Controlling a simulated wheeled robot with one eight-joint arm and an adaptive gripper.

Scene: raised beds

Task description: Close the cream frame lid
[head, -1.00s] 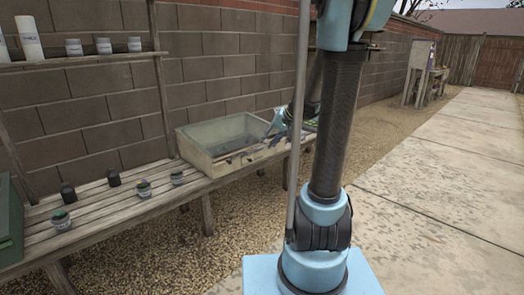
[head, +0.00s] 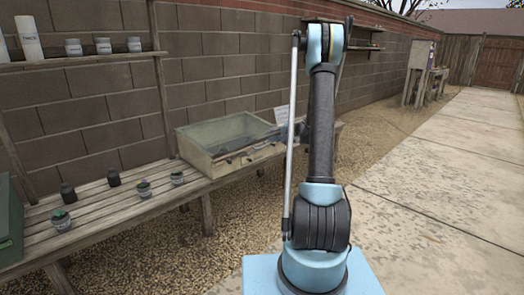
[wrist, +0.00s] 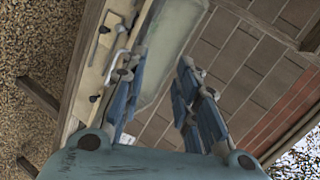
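The cream frame (head: 205,166) is a low box with a glazed lid (head: 220,131), standing on the slatted bench by the wall. In the head view I cannot tell whether the lid is fully down. In the wrist view, the frame's cream wall (wrist: 98,62) is on the left, with a pale bent handle (wrist: 116,52) and small dark knobs. The greenish lid pane (wrist: 178,28) lies beyond the fingertips. My gripper (wrist: 160,62) is open and empty, its left finger close to the handle; contact is unclear. In the head view my arm partly hides the frame's right end.
The wooden bench (head: 110,205) carries small jars (head: 62,220) and dark pots left of the frame. A green box (head: 10,222) stands at the far left. A shelf (head: 85,61) with cans is on the block wall. Gravel and a clear paved path (head: 440,190) lie to the right.

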